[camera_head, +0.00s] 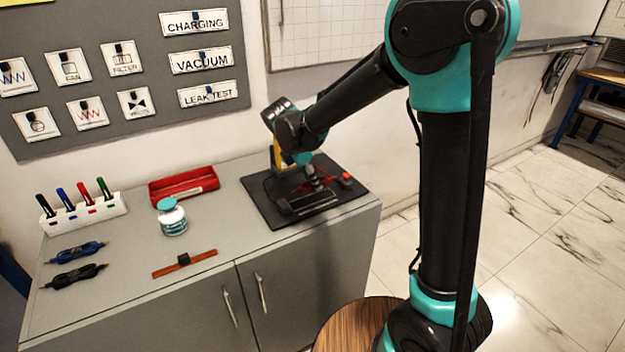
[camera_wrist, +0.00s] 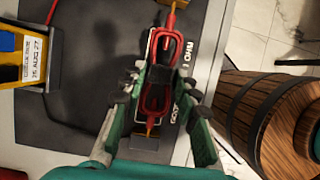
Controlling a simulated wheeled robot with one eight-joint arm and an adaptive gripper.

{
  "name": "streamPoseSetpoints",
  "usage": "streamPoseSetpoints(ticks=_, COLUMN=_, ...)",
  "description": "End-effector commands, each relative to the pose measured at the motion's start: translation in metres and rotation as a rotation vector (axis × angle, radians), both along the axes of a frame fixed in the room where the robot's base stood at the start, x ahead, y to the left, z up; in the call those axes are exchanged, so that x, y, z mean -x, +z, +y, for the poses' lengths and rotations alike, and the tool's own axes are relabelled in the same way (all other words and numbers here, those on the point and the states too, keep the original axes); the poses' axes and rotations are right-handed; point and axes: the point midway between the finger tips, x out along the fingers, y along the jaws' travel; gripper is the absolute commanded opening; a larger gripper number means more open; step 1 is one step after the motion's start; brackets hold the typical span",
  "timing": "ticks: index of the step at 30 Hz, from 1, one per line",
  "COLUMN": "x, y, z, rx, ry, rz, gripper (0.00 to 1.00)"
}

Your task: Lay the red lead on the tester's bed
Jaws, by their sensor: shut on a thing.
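The red lead (camera_wrist: 166,48) is a coiled red bundle with a dark band at its middle and a metal tip at each end. In the wrist view my gripper (camera_wrist: 164,96) is shut on it, a finger on each side. The lead lies over the tester's bed, a dark plate with a pale outline and white lettering (camera_wrist: 187,62). I cannot tell whether it touches the bed. In the head view my gripper (camera_head: 316,183) is low over the bed (camera_head: 312,202), with the red lead partly hidden. The tester's yellow part (camera_wrist: 33,58) stands at left in the wrist view.
The bed sits on a black mat (camera_head: 262,203) at the grey cabinet's right end. A red tray (camera_head: 183,184), a teal-lidded jar (camera_head: 172,218), an orange strap (camera_head: 185,263), blue and black leads (camera_head: 76,252) and a marker rack (camera_head: 84,211) are to the left.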

Motion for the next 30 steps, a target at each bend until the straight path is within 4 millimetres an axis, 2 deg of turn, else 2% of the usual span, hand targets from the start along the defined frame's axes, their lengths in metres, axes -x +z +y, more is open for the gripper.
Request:
streamPoseSetpoints(ticks=8, x=0.0, y=-0.001, z=0.0, rx=0.0, ry=0.0, rz=0.0, gripper=0.02)
streamPoseSetpoints(ticks=30, x=0.0, y=-0.021, z=0.0, rx=0.0, ry=0.0, rz=0.0, gripper=0.02)
